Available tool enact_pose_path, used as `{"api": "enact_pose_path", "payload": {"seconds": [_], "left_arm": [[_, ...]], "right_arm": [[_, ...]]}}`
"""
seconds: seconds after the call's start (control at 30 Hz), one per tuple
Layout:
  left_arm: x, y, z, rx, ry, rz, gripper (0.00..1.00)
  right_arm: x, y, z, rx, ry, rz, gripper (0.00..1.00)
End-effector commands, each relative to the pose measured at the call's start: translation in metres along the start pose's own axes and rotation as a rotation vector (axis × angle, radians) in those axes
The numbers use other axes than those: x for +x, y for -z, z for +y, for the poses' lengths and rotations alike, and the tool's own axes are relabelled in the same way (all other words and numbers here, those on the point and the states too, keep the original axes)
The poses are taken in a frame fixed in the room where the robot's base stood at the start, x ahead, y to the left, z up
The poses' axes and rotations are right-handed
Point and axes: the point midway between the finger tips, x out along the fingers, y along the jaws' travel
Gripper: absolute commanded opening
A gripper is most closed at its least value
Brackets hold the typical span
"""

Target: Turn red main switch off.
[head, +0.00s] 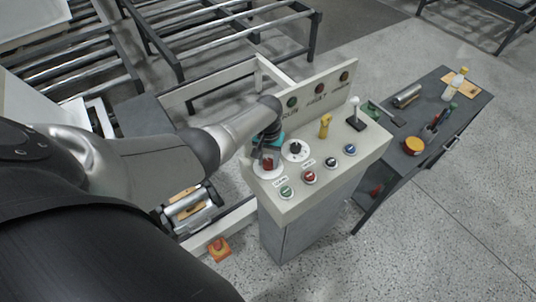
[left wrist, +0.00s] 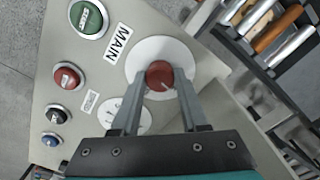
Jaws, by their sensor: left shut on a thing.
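The red main switch (head: 268,164) is a round knob on a white disc at the near left corner of the control console top. In the left wrist view the red knob (left wrist: 160,74) shows a short white mark and sits on the white disc (left wrist: 178,52) beside the MAIN label (left wrist: 118,43). My left gripper (head: 267,153) comes down over it from above. In the left wrist view the two fingers of my left gripper (left wrist: 158,92) are closed on either side of the knob. My right gripper is not in view.
The console (head: 335,160) also carries a black knob (head: 295,148), a yellow handle (head: 325,125), a white-topped lever (head: 355,112) and green, red and blue buttons close by. A dark workbench (head: 450,135) with tools stands to the right. Open speckled floor lies in front.

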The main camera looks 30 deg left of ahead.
Motion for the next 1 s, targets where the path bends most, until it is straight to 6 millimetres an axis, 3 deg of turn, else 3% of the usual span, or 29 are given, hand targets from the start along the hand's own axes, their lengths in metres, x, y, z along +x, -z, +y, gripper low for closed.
{"api": "enact_pose_path", "payload": {"seconds": [0.4,0.97,1.0], "left_arm": [[-0.0014,0.0016,0.0010,-0.190,-0.002,0.004,0.00],[-0.0015,0.0024,0.0006,-0.217,-0.002,0.006,0.00],[-0.0015,0.0025,0.0005,-0.217,-0.002,0.006,0.47]], "right_arm": [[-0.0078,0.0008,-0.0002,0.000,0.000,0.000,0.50],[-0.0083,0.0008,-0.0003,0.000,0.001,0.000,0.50],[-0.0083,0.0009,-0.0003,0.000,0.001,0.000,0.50]]}}
